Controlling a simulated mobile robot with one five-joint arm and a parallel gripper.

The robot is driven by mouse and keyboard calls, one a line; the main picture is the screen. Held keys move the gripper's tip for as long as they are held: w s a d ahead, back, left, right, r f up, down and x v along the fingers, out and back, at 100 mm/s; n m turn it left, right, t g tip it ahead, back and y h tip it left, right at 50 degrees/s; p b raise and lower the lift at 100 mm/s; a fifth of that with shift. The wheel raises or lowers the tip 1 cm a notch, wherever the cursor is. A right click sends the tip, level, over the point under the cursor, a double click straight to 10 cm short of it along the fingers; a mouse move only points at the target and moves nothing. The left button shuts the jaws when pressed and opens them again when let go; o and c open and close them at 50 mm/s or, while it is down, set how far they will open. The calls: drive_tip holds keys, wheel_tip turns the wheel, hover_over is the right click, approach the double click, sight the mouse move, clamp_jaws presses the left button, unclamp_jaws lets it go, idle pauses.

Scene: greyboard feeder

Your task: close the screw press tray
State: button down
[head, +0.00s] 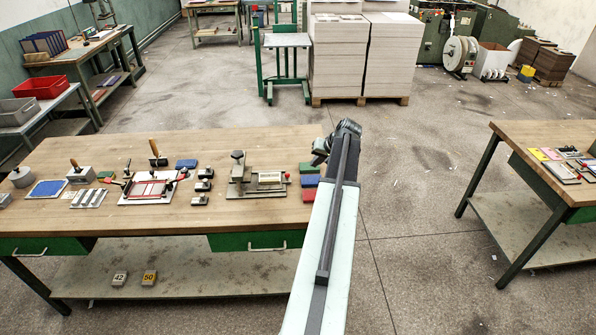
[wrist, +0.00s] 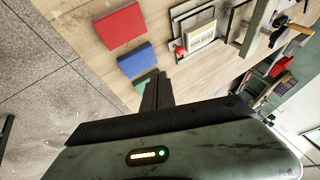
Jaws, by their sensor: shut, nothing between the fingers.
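The screw press (head: 238,170) stands on the wooden bench, with a dark knob on top. Its tray (head: 270,180) sticks out to the right of the press and has a red knob at its outer end. In the wrist view the tray (wrist: 199,38) shows a pale labelled block, with the red knob at its near end. My gripper (head: 321,152) is over the bench's right end, to the right of the tray and apart from it. In the wrist view my gripper (wrist: 158,76) has its dark fingers together and empty. The fingertips are hard to see in the head view.
Red (head: 308,194), blue (head: 309,181) and green blocks lie right of the tray, near my arm. A red-framed fixture (head: 150,188) and small dark blocks (head: 201,186) lie left of the press. Open floor separates this bench from the right table (head: 545,140).

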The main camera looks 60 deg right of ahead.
drive_tip(key=b+x, duration=0.8)
drive_tip(key=x, duration=0.2)
drive_tip(key=shift+f+b, duration=0.4)
drive_tip(key=shift+f, duration=0.05)
drive_tip(key=w, duration=0.1)
drive_tip(key=w+a, duration=0.1)
drive_tip(key=w, duration=0.1)
drive_tip(key=shift+w+a+r, duration=0.1)
drive_tip(key=shift+w+a, duration=0.05)
drive_tip(key=shift+a, duration=0.2)
drive_tip(key=shift+w, duration=0.1)
